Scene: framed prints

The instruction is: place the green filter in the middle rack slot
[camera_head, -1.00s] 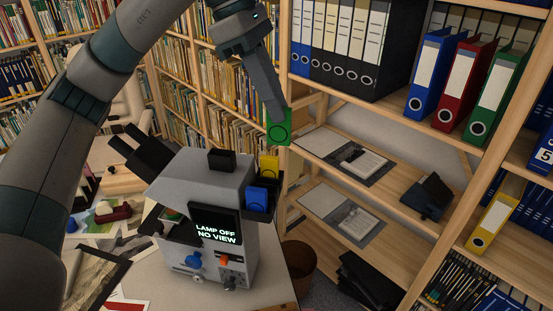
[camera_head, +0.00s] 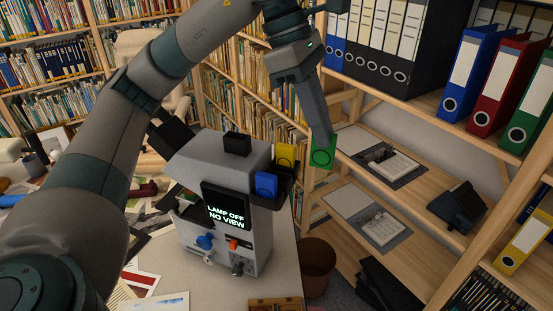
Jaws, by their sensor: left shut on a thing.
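My left gripper (camera_head: 317,132) is shut on the green filter (camera_head: 322,154), a flat square plate with a ring on its face. It holds the filter in the air, apart from and to the right of the grey machine (camera_head: 222,160). A dark rack (camera_head: 287,181) is on the machine's right side. A yellow filter (camera_head: 285,154) and a blue filter (camera_head: 265,186) stand in it, the blue one nearer to me. The slot between them is mostly hidden, so I cannot tell its state. My right gripper is not in view.
The machine's screen (camera_head: 226,206) reads "LAMP OFF NO VIEW". A bookcase with binders and a shelf (camera_head: 415,205) stands to the right, behind the green filter. A brown bin (camera_head: 317,262) is on the floor. Papers (camera_head: 140,283) lie on the table.

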